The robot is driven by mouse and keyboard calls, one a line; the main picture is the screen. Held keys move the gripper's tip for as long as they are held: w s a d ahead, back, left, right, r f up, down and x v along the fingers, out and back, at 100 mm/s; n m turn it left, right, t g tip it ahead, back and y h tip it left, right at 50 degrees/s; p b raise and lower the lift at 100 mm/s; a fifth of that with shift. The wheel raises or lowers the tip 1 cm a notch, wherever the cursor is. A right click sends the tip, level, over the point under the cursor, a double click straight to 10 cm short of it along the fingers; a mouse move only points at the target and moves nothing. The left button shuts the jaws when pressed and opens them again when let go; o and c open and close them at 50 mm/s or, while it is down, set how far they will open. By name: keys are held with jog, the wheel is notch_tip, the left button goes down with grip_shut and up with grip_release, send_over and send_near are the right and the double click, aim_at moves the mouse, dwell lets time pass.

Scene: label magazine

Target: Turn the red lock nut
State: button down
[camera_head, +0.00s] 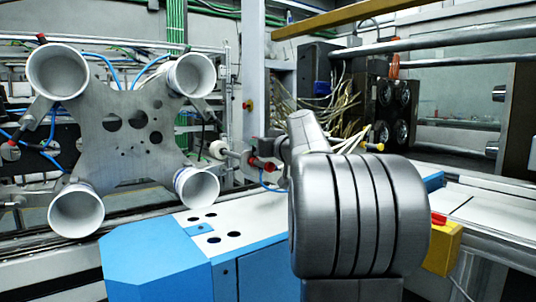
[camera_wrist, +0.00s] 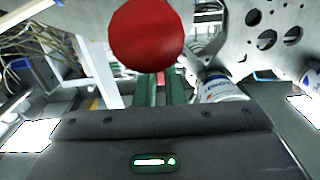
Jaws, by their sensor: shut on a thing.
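The red lock nut (camera_wrist: 146,35) shows as a large round red face at the top of the wrist view, close to the camera. My gripper (camera_wrist: 160,90) reaches up to it from below. Its green-edged fingers are close together with a small strip of red between them, and they are shut on the nut. Part of the grip is hidden behind the nut's face. In the head view, small red parts (camera_head: 262,164) sit on a shaft just left of my arm. I cannot tell which is the nut there, and my arm hides most of the gripper.
A metal plate (camera_head: 128,120) with several white cups (camera_head: 57,71) stands at the left. A blue-and-white cabinet (camera_head: 160,262) is in front of it. Wires (camera_head: 330,115) hang behind my arm. A yellow box (camera_head: 444,248) with a red button is at the right.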

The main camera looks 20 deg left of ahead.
jog(key=shift+s+a+n, duration=0.1)
jog(key=shift+s+n, duration=0.05)
jog(key=shift+n, duration=0.15)
dwell(0.4)
jog(key=c, duration=1.5)
grip_release()
jog(key=v, duration=1.3)
jog(key=shift+s+d, duration=0.25)
jog(key=shift+d, duration=0.05)
jog(key=x, duration=1.3)
jog(key=shift+w+a, duration=0.3)
